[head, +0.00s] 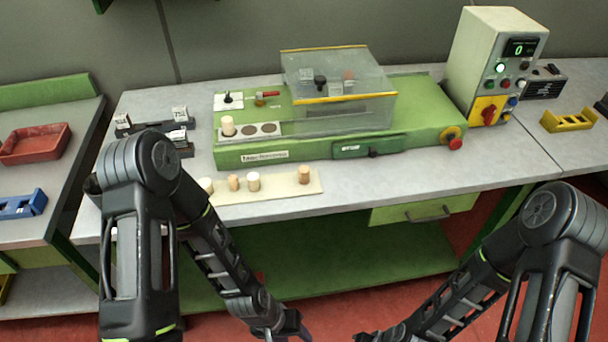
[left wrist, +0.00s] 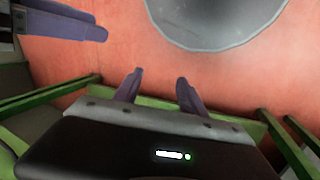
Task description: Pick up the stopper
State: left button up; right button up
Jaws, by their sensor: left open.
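Several pale cork stoppers stand upright on a cream board (head: 280,188) along the table's front edge: one at the left end (head: 206,186), a thin tan one (head: 233,182), a pale one (head: 253,181) and a browner-topped one (head: 303,174) towards the right. Another stopper (head: 228,125) stands in the left place of a plate on the green machine. My left gripper (head: 297,328) is low in front of the table, far below the stoppers. In the left wrist view its fingers (left wrist: 159,85) are apart with nothing between them. My right gripper (head: 366,336) is at the bottom edge, mostly cut off.
The green machine (head: 420,125) with a clear cover (head: 345,85) stands behind the board. A control box (head: 490,60) is at right, with a yellow holder (head: 568,120) beyond. A side bench at left holds a red tray (head: 36,142) and blue block (head: 22,204). The table front right is clear.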

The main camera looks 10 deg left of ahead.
aim_at(303, 170)
jog(key=z, duration=2.2)
jog(key=k+j, duration=0.45)
jog(key=k, duration=0.2)
jog(key=k+j, duration=0.5)
jog(key=k, duration=0.1)
